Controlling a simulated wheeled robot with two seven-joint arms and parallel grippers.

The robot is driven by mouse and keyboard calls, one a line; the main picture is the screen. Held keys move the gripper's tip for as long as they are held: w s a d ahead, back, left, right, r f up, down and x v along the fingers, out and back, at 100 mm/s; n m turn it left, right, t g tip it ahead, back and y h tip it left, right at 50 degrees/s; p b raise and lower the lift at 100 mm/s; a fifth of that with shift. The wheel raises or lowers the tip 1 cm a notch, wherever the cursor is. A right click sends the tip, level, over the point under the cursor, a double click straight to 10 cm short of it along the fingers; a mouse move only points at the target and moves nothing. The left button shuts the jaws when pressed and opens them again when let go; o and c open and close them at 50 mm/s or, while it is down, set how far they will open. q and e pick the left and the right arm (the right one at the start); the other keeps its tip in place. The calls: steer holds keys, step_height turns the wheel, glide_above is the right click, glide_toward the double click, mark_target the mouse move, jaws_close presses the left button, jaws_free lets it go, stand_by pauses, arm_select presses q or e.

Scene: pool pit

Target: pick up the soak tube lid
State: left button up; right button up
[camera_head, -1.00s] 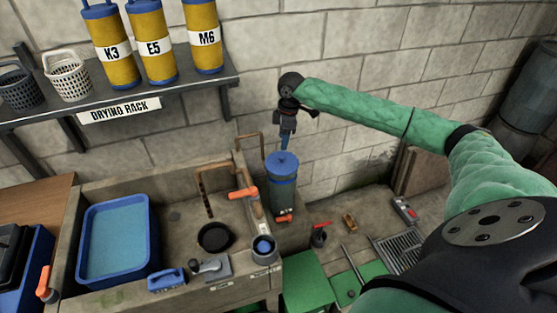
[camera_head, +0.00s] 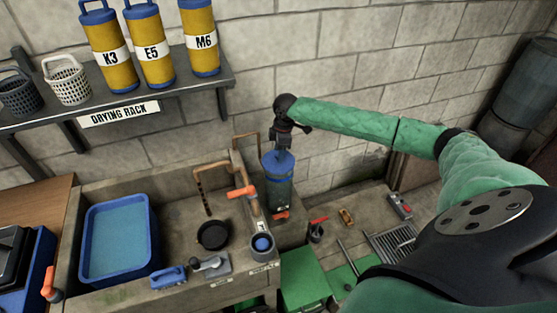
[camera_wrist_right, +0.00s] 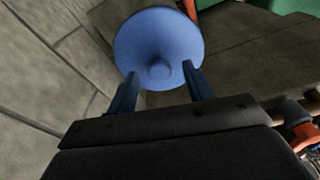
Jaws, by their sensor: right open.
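The soak tube lid (camera_head: 283,167) is a round blue cap with a small knob, sitting on top of the upright soak tube (camera_head: 279,190) behind the sink. My right gripper (camera_head: 283,149) is pointing down right at the lid's top. In the right wrist view the lid (camera_wrist_right: 158,45) shows as a blue disc, its knob near the fingertips. The right fingers (camera_wrist_right: 160,88) are apart, one on each side of the knob, with a gap between them. Whether they touch the lid I cannot tell. My left gripper is not in view.
An orange-handled valve and copper pipe (camera_head: 242,192) stand just left of the tube. A shelf (camera_head: 190,92) with yellow tubes and baskets hangs at upper left. The sink (camera_head: 185,235) has a blue tray (camera_head: 119,280) at its left. The block wall is close behind the tube.

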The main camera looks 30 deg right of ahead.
steer(key=shift+f, duration=0.4)
jaws_close()
steer(key=shift+r, duration=0.1)
